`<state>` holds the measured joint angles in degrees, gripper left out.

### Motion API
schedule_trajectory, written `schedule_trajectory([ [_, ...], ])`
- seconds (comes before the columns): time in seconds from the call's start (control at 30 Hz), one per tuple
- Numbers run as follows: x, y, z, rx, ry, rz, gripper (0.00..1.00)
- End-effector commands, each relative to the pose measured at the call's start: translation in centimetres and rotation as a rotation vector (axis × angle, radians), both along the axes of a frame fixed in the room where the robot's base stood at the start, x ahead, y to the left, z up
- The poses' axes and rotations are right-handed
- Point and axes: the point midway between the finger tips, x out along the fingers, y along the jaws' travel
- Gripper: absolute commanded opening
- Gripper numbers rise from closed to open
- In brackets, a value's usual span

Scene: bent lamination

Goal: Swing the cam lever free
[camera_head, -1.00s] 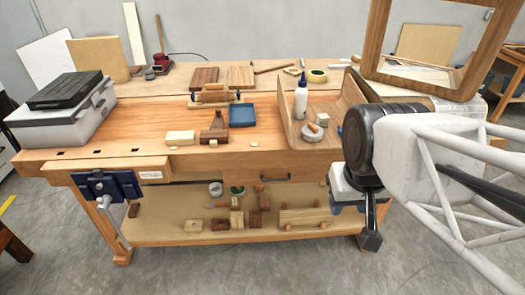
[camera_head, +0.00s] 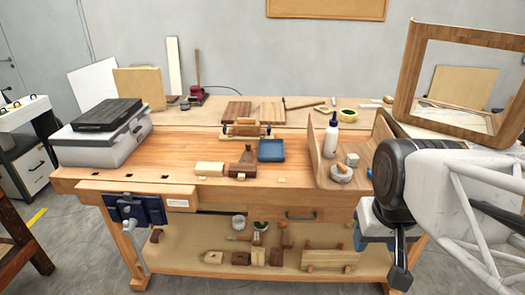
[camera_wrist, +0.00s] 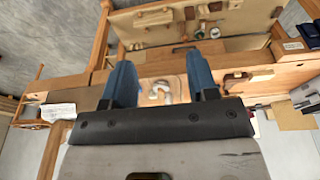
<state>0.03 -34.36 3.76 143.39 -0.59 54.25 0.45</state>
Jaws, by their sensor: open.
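A small wooden form with blue-ended clamping parts (camera_head: 246,130) sits at the middle of the bench. In front of it stand a dark brown wooden piece (camera_head: 243,165) and a pale wooden block (camera_head: 209,168). I cannot tell which part, if any, is the cam lever. My gripper (camera_wrist: 162,78) shows two blue fingers spread apart in the wrist view, with nothing clearly held. A pale curved thing (camera_wrist: 160,92) shows beyond the gap; its distance is unclear. In the head view my arm is at the right, apart from the form.
A wooden frame (camera_head: 408,75) stands at back right. The lower shelf (camera_head: 190,262) holds several blocks.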

Motion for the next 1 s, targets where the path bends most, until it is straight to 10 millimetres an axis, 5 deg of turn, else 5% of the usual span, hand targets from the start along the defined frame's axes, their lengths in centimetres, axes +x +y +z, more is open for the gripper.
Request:
schedule_trajectory([
  [1.0,21.6,4.5,6.2,-0.021,0.068,0.191,0.54],
])
